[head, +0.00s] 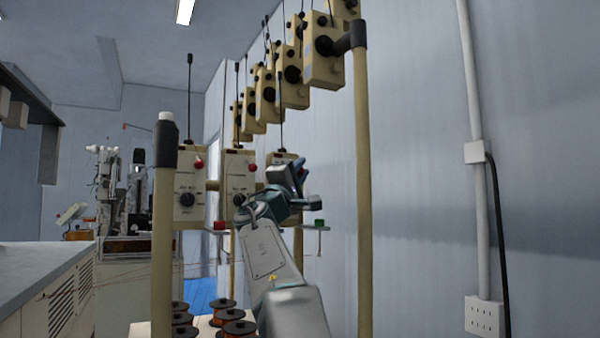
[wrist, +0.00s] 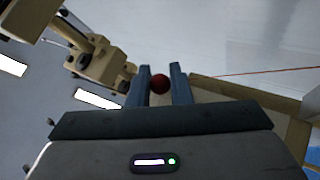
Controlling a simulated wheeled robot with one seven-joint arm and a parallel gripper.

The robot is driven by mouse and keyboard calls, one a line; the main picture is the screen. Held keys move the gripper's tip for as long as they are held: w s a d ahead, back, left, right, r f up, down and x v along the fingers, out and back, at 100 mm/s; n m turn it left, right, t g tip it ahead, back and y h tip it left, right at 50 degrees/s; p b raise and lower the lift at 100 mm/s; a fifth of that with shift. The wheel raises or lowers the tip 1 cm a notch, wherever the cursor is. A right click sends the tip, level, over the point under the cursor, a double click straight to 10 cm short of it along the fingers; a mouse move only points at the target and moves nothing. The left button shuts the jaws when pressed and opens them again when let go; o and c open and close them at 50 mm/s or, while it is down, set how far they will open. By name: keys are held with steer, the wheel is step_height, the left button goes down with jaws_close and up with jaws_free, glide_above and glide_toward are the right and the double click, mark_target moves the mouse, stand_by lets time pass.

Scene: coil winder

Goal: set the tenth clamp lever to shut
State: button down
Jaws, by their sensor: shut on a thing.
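My gripper (head: 298,172) is at the rightmost of three lower cream tensioner boxes (head: 280,157) in the head view and hides most of its front. In the wrist view, a dark red ball knob (wrist: 160,84) sits between the two fingers of my gripper (wrist: 160,88), which is shut on it. The knob looks like those on the clamp levers; its lever arm is hidden. Red knobs of two other levers show on the left box (head: 198,163) and the middle box (head: 252,167). I cannot tell which lever is the tenth from any label.
More cream boxes (head: 323,50) hang in a row above. Beige posts (head: 363,200) and (head: 163,230) stand on either side of my arm. Copper wire spools (head: 238,328) stand below. A thin red wire (wrist: 265,72) runs close by in the wrist view. The wall is at right.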

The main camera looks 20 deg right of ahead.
steer(key=c, duration=1.4)
jaws_free()
steer(key=shift+o, duration=0.2)
steer(key=shift+f, duration=0.1)
steer(key=shift+s+a+f+b, duration=0.15)
steer(key=shift+a+f+b, duration=0.05)
steer(key=shift+f+b, duration=0.1)
steer(key=s+a+b, duration=0.2)
steer(key=s+a, duration=0.5)
steer(key=a, duration=0.3)
steer(key=shift+s, duration=0.25)
steer(key=shift+d, duration=0.1)
